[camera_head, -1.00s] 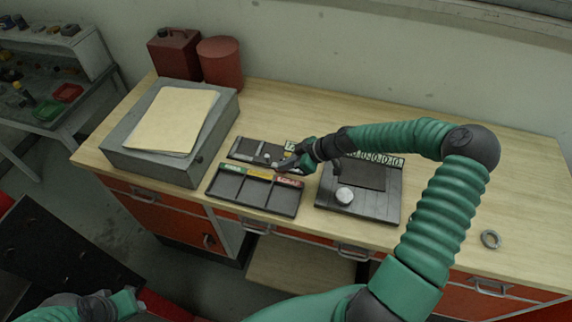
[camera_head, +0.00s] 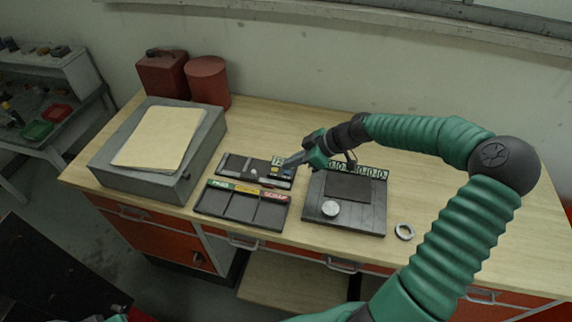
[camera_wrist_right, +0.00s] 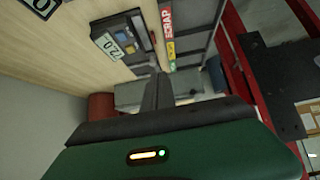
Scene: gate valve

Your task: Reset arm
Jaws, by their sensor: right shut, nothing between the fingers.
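My right gripper (camera_head: 288,162) comes in from the right on a green ribbed arm. In the right wrist view the closed fingers (camera_wrist_right: 158,94) point away from the camera, apart from the display. My left gripper is out of view; only a sliver of green shows at the bottom left edge of the head view.
A labelled sorting tray (camera_head: 240,219) lies at the front of the wooden bench (camera_head: 450,185). A black plate (camera_head: 363,219) with a white round piece (camera_head: 330,208) is right of it. A metal ring (camera_head: 404,231), grey box (camera_head: 176,187) and red cans (camera_head: 206,80) stand around.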

